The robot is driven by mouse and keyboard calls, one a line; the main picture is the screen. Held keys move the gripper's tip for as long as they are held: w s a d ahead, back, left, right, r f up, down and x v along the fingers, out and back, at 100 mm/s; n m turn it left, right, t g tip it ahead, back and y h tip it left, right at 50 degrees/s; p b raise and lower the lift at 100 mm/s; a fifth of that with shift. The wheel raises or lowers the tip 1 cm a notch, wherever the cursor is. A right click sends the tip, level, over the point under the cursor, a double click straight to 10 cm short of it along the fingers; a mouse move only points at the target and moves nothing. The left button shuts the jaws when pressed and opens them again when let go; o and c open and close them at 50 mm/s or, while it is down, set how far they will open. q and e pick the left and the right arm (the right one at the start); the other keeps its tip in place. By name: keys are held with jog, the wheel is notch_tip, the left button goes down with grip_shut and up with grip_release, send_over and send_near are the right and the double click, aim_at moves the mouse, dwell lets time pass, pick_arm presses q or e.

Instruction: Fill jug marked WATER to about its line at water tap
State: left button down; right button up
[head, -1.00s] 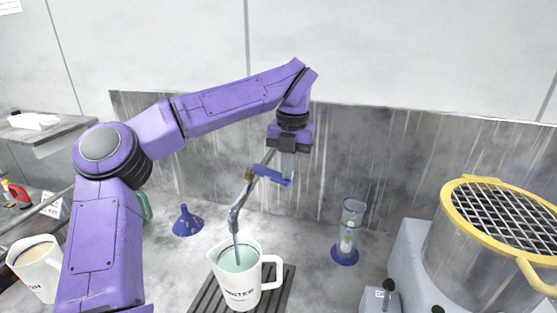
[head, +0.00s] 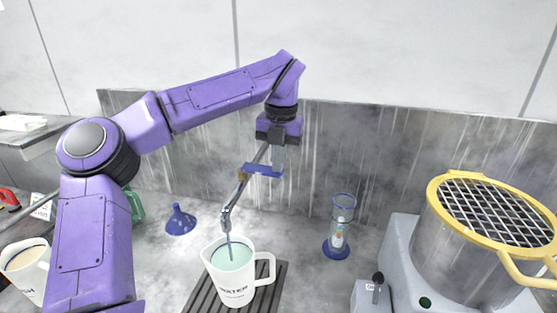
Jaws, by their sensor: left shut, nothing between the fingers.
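The white jug marked WATER (head: 237,285) stands upright under the water tap (head: 233,198), with its handle to the right. Pale green-blue water (head: 232,258) shows inside it, below the rim; I cannot make out the fill line. A thin stream (head: 229,248) runs from the spout into the jug. The tap's blue lever (head: 262,170) is at the top of the tap. My left gripper (head: 278,165) is shut and empty, pointing down at the lever's right end; I cannot tell whether it touches. My right gripper is not in view.
The jug stands on a dark slatted drain grate (head: 275,279). A blue funnel (head: 180,221) and a clear cylinder with a blue base (head: 340,232) stand behind. Another jug (head: 25,265) is at left. A yellow-rimmed drum with a mesh top (head: 492,212) fills the right.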

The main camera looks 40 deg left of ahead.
pick_arm(q)
notch_tip(320, 180, up, 6)
jog(key=p, duration=0.5)
jog(key=shift+w+d+f, duration=0.1)
jog(key=shift+w+f, duration=0.05)
jog(key=shift+r+b, duration=0.3)
jog(key=shift+b, duration=0.6)
notch_tip(320, 180, up, 8)
jog(key=shift+d+p, duration=0.25)
jog(key=shift+p, duration=0.1)
jog(key=shift+f, duration=0.15)
